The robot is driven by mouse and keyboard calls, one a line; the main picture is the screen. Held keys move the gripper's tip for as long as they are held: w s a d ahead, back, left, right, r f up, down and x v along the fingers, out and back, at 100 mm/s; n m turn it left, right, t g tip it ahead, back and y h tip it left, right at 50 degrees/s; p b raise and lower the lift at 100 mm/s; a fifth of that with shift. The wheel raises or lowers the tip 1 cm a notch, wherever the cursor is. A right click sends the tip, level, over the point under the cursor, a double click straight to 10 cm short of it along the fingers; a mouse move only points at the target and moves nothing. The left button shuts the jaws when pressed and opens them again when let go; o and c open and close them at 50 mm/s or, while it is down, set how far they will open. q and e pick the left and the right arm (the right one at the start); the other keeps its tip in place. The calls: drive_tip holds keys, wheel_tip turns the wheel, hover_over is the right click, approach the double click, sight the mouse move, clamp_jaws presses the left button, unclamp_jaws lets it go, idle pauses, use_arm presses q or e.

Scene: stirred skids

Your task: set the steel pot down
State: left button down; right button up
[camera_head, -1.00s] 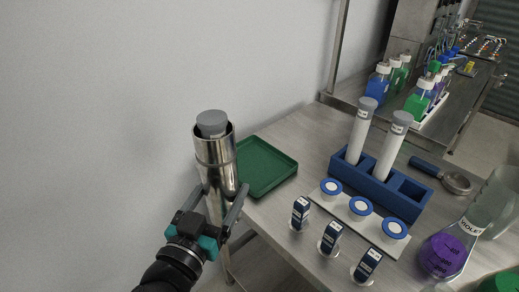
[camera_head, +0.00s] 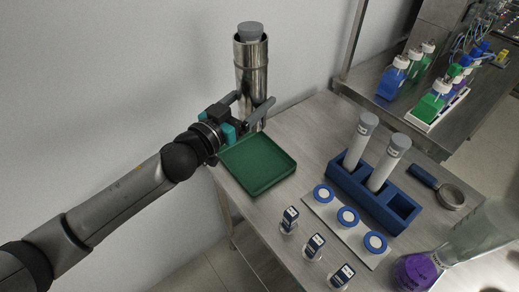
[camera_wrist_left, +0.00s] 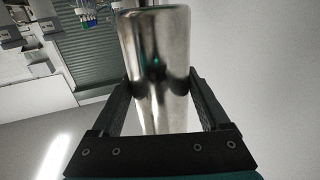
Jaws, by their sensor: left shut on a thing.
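The steel pot (camera_head: 251,68) is a tall, shiny cylinder with a grey-capped tube (camera_head: 250,31) standing up out of its mouth. My left gripper (camera_head: 254,108) is shut on the lower part of the pot and holds it upright, behind the green tray in the head view. In the left wrist view the pot (camera_wrist_left: 158,70) sits between both fingers. The pot's base is partly hidden by the gripper, so I cannot tell whether it touches anything. My right gripper is not in view.
The green tray (camera_head: 284,173) is empty on the table's left end. A blue rack (camera_head: 345,181) holds two white tubes. Blue-lidded jars (camera_head: 347,216) and small labelled vials stand in front. A sieve (camera_head: 451,196) and a purple flask (camera_head: 415,272) are at right.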

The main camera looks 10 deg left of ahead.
use_arm(q)
drive_tip(key=shift+w+r, duration=0.2)
drive_tip(key=shift+f+b, duration=5.4)
drive_tip(key=shift+f, duration=4.35)
drive_tip(key=shift+f, duration=0.15)
unclamp_jaws()
drive_tip(key=shift+s+f, duration=0.1)
drive_tip(key=shift+f, duration=0.15)
drive_tip(key=shift+r, duration=0.2)
drive_tip(key=v, duration=1.2)
drive_tip(key=shift+p, duration=0.45)
